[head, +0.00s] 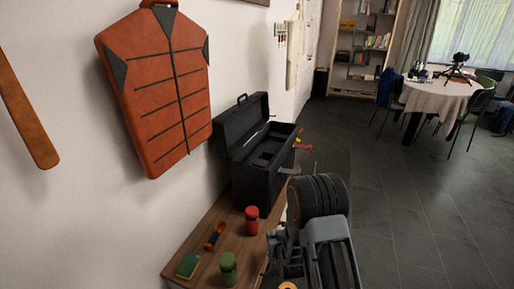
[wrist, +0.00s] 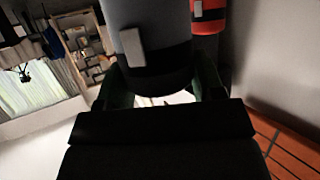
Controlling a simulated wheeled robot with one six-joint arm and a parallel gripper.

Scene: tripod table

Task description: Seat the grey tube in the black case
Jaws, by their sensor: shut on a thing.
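The grey tube (wrist: 150,38) is in my gripper (wrist: 162,80) in the wrist view. It is a grey cylinder with a dark lower band and a pale rectangular patch. The greenish fingers press on its two sides, and its far end is cut off by the picture edge. In the head view my arm hides the gripper and the tube. The black case (head: 243,181) stands on the wooden bench against the wall, its lid open towards the wall. A dark tray shows inside, but its inner detail is unclear.
A red canister (head: 252,220), a green canister (head: 228,268), an orange-black tool (head: 214,237) and a green-yellow sponge (head: 188,265) stand or lie on the bench (head: 208,262) before the case. An orange padded panel (head: 160,90) hangs above.

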